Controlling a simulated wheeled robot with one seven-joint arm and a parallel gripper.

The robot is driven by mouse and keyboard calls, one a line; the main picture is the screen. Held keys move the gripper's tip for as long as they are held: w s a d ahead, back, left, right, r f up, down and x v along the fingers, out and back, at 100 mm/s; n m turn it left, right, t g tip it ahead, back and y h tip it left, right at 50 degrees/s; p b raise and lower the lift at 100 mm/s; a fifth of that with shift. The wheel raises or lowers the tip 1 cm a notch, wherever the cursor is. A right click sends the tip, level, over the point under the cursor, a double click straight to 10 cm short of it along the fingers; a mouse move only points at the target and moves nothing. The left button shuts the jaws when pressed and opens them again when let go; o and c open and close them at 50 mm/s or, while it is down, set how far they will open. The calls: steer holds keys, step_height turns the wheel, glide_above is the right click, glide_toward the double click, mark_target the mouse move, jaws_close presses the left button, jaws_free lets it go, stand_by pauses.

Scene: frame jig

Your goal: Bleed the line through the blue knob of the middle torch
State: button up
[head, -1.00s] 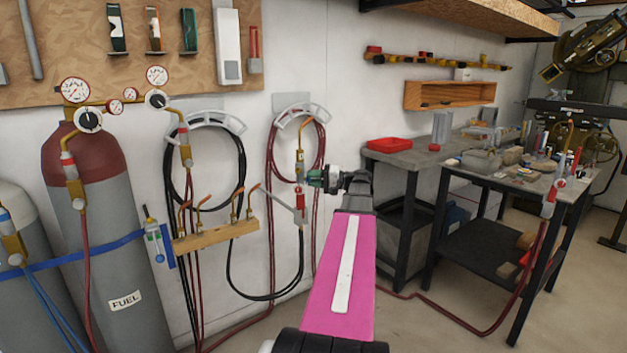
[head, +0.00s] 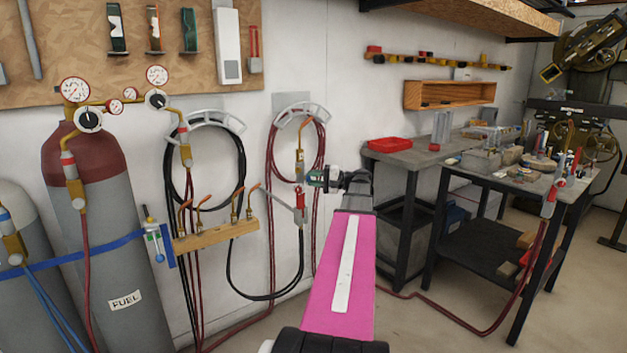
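My gripper (head: 312,178) is at the middle of the head view, at the end of my pink arm, seen from behind. It is close to the hanging torch by the wall, but I cannot tell whether they touch. The opening between my fingers is too small and hidden to read. Another torch (head: 551,195) with a red knob hangs at the right table's edge.
A wooden rack (head: 216,237) with several copper tips is on the left. The fuel cylinder (head: 125,250) stands behind a blue strap. Hose coils (head: 272,160) hang on the wall. Work tables (head: 405,155) stand at right, with a red hose (head: 465,325) on the floor.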

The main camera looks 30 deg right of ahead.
steer(key=o, duration=0.4)
steer(key=shift+d, duration=0.1)
steer(key=v, duration=1)
steer(key=shift+s+d, duration=0.2)
steer(key=shift+s, duration=0.05)
